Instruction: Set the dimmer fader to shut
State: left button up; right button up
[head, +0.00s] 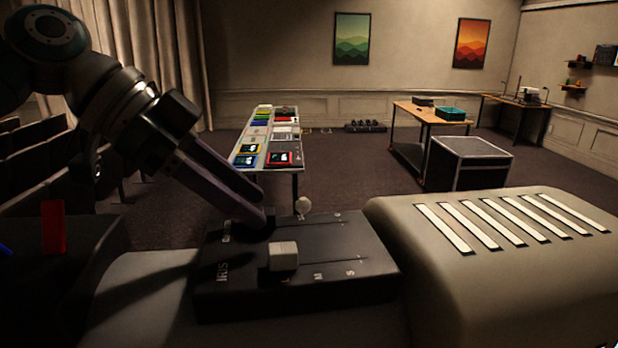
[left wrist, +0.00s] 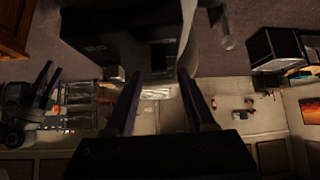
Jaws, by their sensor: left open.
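A black control box (head: 345,283) stands in front of me with two slots along its top. A pale block-shaped fader cap (head: 284,255) sits on the near slot, whose label reads IRIS. The far slot's label is too small to read, and I cannot tell for sure which control is the dimmer fader.
A rounded beige housing (head: 400,225) with several pale strips (head: 512,218) stands just right of the box. A red block (head: 53,228) is at the left. Behind are a table with coloured items (head: 297,158), a black case (head: 470,165) and open carpet.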

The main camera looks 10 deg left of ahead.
pick_arm(q)
jog(key=shift+x, duration=0.75)
grip_shut()
dwell(0.9)
